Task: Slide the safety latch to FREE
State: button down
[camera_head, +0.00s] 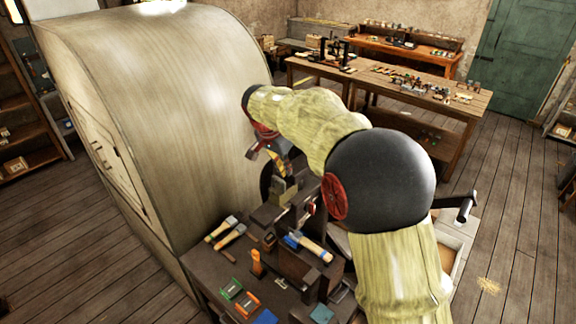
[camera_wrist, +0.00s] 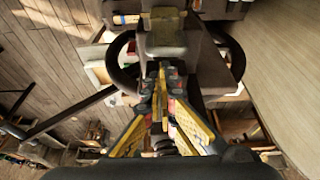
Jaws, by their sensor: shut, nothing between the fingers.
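My gripper (camera_head: 287,167) is shut and empty, low over the press on the bench, partly hidden by my arm in the head view. In the wrist view its yellow and black fingers (camera_wrist: 163,75) come together just short of a brass-coloured block (camera_wrist: 166,38). The block (camera_head: 284,190) also shows in the head view, close under the fingers; I cannot tell whether they touch. The dark handwheel rim (camera_wrist: 122,62) curves on both sides of the fingers. I cannot make out the safety latch or its FREE marking for certain.
Hammers (camera_head: 226,233), a chisel-like tool (camera_head: 308,246) and small coloured items lie on the dark bench (camera_head: 203,272). A large curved wooden cabinet (camera_head: 160,90) stands close on the left. A crank handle (camera_head: 465,207) sticks out at right. Farther workbenches (camera_head: 420,88) stand behind.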

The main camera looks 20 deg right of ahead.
aim_at(277, 194)
jog(key=shift+a, duration=0.1)
jog(key=s+a+b, duration=0.1)
jog(key=a, duration=0.1)
jog(key=s+a, duration=0.1)
jog(key=shift+s+a+b, duration=0.3)
jog(key=shift+a+b, duration=0.05)
jog(key=shift+b, duration=0.05)
jog(key=shift+w+d, duration=0.15)
jog(key=v, duration=1.2)
